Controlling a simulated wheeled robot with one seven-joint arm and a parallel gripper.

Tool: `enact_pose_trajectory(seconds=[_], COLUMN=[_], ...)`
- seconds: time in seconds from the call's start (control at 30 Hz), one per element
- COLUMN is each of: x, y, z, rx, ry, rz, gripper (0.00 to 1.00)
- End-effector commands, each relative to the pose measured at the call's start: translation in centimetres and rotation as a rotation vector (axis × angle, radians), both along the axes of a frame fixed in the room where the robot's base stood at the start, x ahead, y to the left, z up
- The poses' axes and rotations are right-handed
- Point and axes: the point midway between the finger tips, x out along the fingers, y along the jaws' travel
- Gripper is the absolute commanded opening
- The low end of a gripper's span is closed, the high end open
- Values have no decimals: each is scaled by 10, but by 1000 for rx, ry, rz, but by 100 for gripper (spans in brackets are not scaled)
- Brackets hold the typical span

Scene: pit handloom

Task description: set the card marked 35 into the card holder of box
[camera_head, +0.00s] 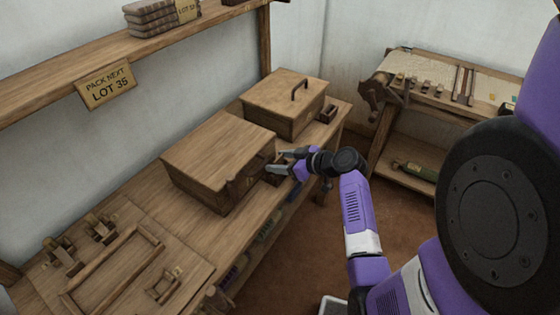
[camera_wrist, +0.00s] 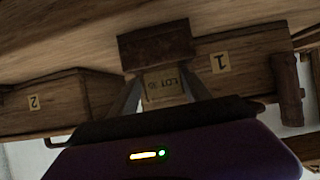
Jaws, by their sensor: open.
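A pale card (camera_wrist: 163,86) with inverted "LOT" lettering stands between my fingers in the wrist view; its number is too blurred to read surely. Its edge meets a dark wooden card holder (camera_wrist: 155,48), and it appears to stand in it. The holder is in front of the box marked 1 (camera_wrist: 240,62). My gripper (camera_wrist: 162,92) is open, with one finger on each side of the card. In the head view my gripper (camera_head: 285,162) is at the front right corner of the nearer box (camera_head: 215,150), largely hiding the holder and card.
A box marked 2 (camera_wrist: 60,100) is beside it; the farther box (camera_head: 283,105) has a handle and a small holder (camera_head: 327,113). A sign (camera_head: 106,86) reads "PACK NEXT LOT 35". Wooden frames (camera_head: 112,268) lie at the near bench end. A loom table (camera_head: 450,85) stands at right.

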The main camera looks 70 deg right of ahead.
Motion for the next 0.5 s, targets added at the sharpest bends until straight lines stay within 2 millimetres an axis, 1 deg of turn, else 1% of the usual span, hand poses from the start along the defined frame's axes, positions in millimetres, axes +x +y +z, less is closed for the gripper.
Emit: enact_pose_trajectory(seconds=[0.03, 0.17, 0.23, 0.27, 0.5], x=[1, 1, 1, -5, -52], y=[12, 12, 12, 13, 20], z=[-16, -7, 1, -1, 28], rx=[24, 24, 25, 24, 17], ry=[25, 25, 25, 24, 18], rz=[21, 21, 21, 19, 12], gripper=[68, 68, 68, 68, 68])
